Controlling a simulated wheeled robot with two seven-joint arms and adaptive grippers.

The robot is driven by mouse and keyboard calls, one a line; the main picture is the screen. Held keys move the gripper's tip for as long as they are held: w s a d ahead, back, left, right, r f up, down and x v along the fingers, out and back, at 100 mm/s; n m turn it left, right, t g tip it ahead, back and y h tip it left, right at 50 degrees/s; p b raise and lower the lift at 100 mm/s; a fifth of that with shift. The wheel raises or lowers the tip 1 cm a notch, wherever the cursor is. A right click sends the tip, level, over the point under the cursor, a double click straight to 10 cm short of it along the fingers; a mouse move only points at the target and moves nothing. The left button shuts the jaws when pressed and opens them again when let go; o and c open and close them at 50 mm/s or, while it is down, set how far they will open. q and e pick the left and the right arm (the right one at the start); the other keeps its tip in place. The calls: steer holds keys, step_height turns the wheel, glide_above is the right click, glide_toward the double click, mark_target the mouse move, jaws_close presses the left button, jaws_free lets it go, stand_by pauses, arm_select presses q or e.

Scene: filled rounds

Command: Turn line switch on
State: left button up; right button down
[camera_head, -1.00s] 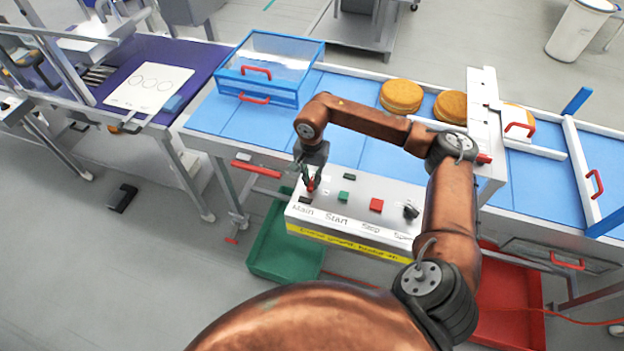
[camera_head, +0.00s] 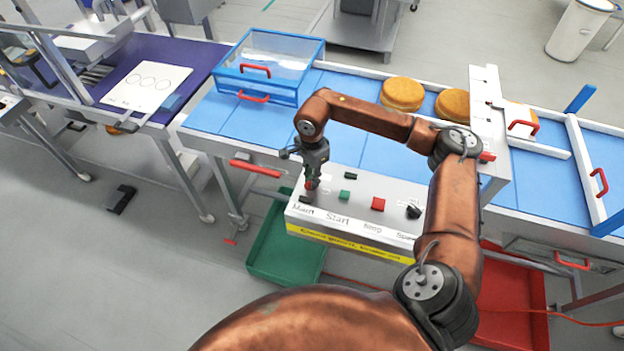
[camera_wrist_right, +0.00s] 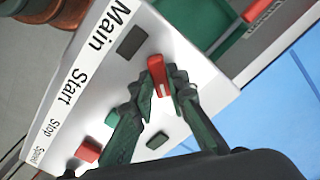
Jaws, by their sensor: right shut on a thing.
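The white control box (camera_head: 330,215) on the front of the line carries the labels Main, Start, Stop and Speed. A red switch handle (camera_wrist_right: 157,74) stands above the Main label, beside a dark square (camera_wrist_right: 131,41). My right gripper (camera_head: 310,186) points down at this handle. In the right wrist view its fingers (camera_wrist_right: 160,84) are on either side of the handle and shut on it. The fingers hide part of the handle, and its exact tilt is hard to tell. My left gripper is in neither view.
A green button (camera_head: 344,195), a red button (camera_head: 378,204) and a black knob (camera_head: 413,212) sit right of the switch. Behind is the blue conveyor (camera_head: 345,105) with round filled pieces (camera_head: 402,94) and a clear blue-framed box (camera_head: 270,62). A green bin (camera_head: 270,255) stands below.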

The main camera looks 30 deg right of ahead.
steer(key=m, duration=0.5)
steer(key=shift+m+b, duration=0.3)
steer(key=m, duration=0.5)
steer(key=shift+w+r, duration=0.1)
steer(key=shift+m, duration=0.4)
steer(key=c, duration=1.9)
jaws_free()
step_height(320, 180, up, 12)
steer(key=shift+f, duration=0.1)
